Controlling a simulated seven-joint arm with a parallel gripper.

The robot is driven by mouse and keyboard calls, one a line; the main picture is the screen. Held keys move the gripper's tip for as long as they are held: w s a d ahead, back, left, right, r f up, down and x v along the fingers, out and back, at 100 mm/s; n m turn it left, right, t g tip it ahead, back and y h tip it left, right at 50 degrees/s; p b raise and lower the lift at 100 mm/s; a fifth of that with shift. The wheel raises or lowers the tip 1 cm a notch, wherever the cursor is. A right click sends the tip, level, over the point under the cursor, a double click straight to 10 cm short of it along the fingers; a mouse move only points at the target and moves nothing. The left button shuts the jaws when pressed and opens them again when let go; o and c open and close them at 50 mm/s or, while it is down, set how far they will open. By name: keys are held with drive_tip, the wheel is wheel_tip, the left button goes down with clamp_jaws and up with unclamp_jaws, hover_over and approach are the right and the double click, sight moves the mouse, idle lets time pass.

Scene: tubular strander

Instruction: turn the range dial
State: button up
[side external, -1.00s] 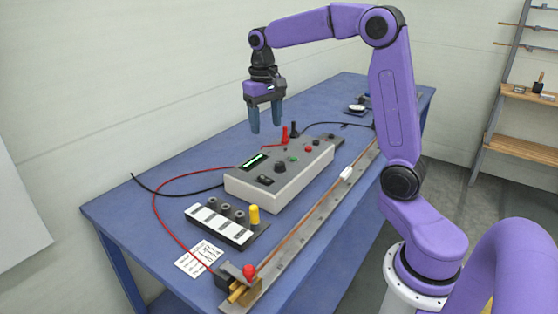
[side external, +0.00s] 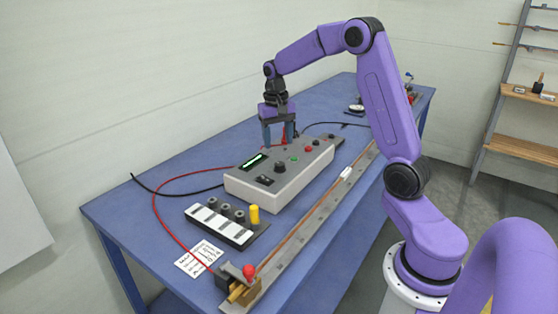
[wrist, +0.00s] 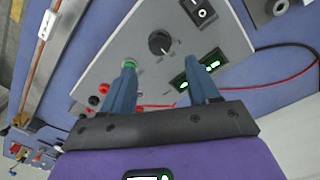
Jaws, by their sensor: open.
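The range dial is a round black knob on the sloping grey top of the instrument box (side external: 262,192). It shows in the side view (side external: 280,168) and near the top middle of the wrist view (wrist: 160,42), with marks around it. My gripper (side external: 278,138) is open and empty, fingers pointing down over the back part of the box. In the wrist view its fingertips (wrist: 160,62) are spread on either side, and the dial appears a little beyond the gap between them. The fingers are apart from the dial.
A green display (side external: 253,162), a black rocker switch (side external: 264,181) and a green button (side external: 294,159) share the box top. Red and black plugs and leads lie behind it. A long rail (side external: 310,225) runs along the right.

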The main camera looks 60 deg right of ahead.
sight(279, 163)
wheel_tip(279, 163, down, 8)
drive_tip(key=shift+s+d+r, duration=0.1)
drive_tip(key=shift+d, duration=0.05)
idle(0.3)
drive_tip(key=c, duration=1)
